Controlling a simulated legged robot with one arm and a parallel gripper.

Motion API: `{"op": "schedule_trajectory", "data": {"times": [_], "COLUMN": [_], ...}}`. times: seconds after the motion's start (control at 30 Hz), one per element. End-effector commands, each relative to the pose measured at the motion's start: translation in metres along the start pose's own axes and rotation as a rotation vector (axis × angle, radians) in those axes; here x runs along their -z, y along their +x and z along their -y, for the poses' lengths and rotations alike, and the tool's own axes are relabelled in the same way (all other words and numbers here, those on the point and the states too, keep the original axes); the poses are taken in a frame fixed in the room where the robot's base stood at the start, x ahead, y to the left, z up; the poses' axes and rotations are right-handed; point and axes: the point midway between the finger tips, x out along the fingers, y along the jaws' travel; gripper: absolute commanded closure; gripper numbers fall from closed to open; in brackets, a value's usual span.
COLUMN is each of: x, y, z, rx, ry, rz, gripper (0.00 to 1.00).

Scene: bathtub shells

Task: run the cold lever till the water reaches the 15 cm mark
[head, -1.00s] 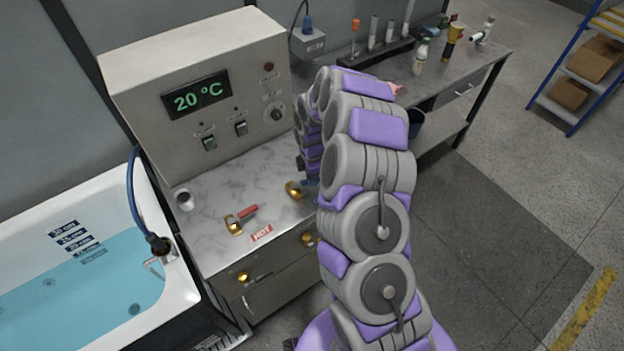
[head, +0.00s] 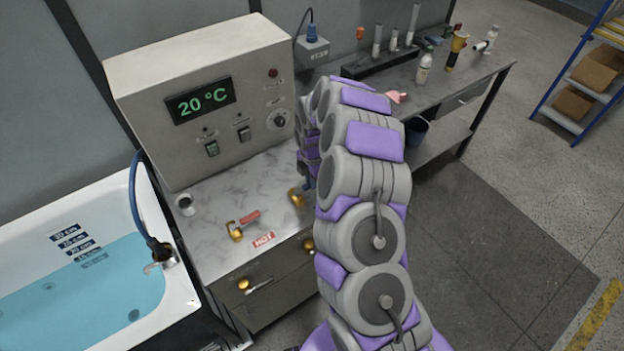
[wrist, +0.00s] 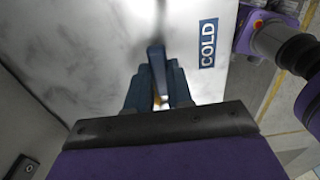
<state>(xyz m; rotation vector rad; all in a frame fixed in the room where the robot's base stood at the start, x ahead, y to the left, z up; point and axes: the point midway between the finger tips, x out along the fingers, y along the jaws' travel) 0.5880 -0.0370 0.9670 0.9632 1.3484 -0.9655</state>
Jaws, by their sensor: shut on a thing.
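The cold lever (wrist: 157,70) is a dark blue bar beside the COLD label (wrist: 207,46) in the wrist view. My gripper (wrist: 158,90) is shut on it, a finger on each side. In the head view my arm hides most of this, leaving a brass fitting (head: 297,198) showing. The tub (head: 187,300) at the left holds blue water (head: 85,298). Several depth labels (head: 72,242) run down its back wall. The lowest looks underwater, and the waterline lies close to the label above it. Their numbers are too small to read surely.
The red hot lever (head: 249,216) lies on the marble counter (head: 215,203), left of the brass fitting. A control box (head: 205,105) showing 20 °C stands behind. A spout (head: 160,259) with a blue hose sits on the tub rim. A side bench (head: 440,95) holds bottles.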

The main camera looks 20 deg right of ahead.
Motion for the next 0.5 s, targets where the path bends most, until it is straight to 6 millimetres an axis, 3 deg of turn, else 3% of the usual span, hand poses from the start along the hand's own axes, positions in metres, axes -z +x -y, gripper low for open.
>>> {"op": "schedule_trajectory", "data": {"times": [0.07,0.1,0.3,0.37,0.5], "x": [-0.0015,-0.0014,-0.0008,-0.0006,-0.0003], "y": [-0.0024,-0.0024,-0.002,-0.002,-0.0017], "z": [-0.0033,-0.0033,-0.0021,-0.0015,-0.0008], "rx": [-0.01,-0.01,-0.007,-0.006,-0.005], "ry": [-0.004,-0.004,-0.003,-0.002,-0.002], "rz": [0.006,0.006,0.004,0.004,0.003], "gripper": [1.0,0.78,0.59,0.53,0.53]}}
